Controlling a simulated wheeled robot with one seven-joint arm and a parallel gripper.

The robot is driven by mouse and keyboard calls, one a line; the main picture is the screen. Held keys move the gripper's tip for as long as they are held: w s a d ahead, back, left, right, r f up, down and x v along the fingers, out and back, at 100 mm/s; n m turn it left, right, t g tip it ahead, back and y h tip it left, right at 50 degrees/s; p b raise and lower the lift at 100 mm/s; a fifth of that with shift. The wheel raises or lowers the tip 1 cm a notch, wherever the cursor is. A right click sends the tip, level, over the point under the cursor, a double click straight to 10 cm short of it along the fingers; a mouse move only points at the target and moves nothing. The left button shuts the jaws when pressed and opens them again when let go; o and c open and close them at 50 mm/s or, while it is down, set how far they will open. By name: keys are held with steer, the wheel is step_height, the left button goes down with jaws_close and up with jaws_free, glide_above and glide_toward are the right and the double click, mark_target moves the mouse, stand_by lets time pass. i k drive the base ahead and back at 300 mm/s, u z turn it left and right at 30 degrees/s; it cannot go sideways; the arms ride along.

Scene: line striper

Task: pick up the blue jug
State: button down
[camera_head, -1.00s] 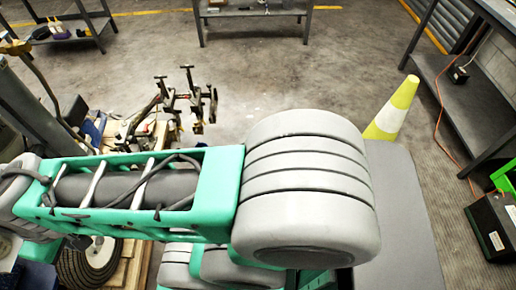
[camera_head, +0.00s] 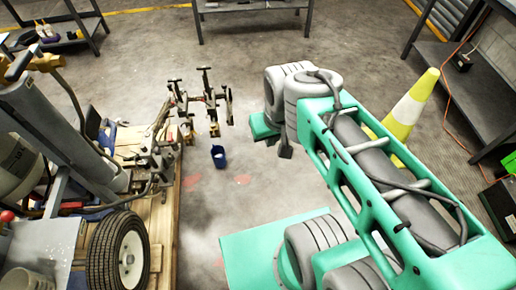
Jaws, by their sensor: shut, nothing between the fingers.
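A small dark blue jug (camera_head: 219,157) stands on the concrete floor near the middle of the view, just right of the wooden pallet. It looks upright, with its open top facing up and something pale inside. My gripper (camera_head: 285,151) shows only as a small dark shape below my arm's far end, right of the jug and apart from it. It is shut and empty. My arm's grey joints hide part of it.
The line striper (camera_head: 101,160) with its black tyre stands on a wooden pallet (camera_head: 163,222) at left. Metal brackets (camera_head: 206,92) rise behind the jug. A yellow-and-white cone (camera_head: 408,110) stands at right. Open floor lies between jug and arm.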

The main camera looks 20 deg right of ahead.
mark_target(218, 153)
steer(key=z, duration=0.2)
steer(key=k, duration=0.8)
steer(key=u, duration=0.4)
steer(key=i, duration=0.5)
steer(key=z, duration=0.7)
steer(key=i, duration=2.35)
steer(key=u, duration=4.05)
